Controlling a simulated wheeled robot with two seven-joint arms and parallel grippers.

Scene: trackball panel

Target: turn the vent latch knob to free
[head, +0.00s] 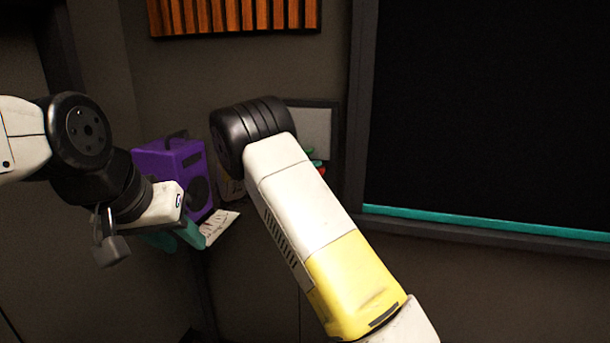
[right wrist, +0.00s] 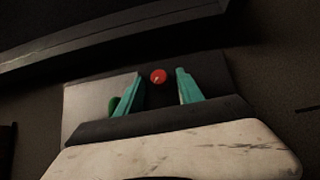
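A small round red knob (right wrist: 158,76) with a pale mark shows on a dark panel (right wrist: 215,75) in the right wrist view; I take it for the vent latch knob. The way its mark points is too small to read surely. My right gripper (right wrist: 157,84) is open, its teal fingers on either side of the knob with gaps; contact is not visible. In the head view, a bit of red (head: 321,172) shows beside my right arm, which hides most of the panel. My left gripper (head: 175,238) is at the left, its teal fingertips partly hidden; its opening is unclear.
A purple speaker-like box (head: 172,160) stands behind my left gripper, with a white printed sheet (head: 219,227) near it. A pale plate (head: 312,128) is behind my right wrist. A large dark framed screen (head: 490,110) fills the right.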

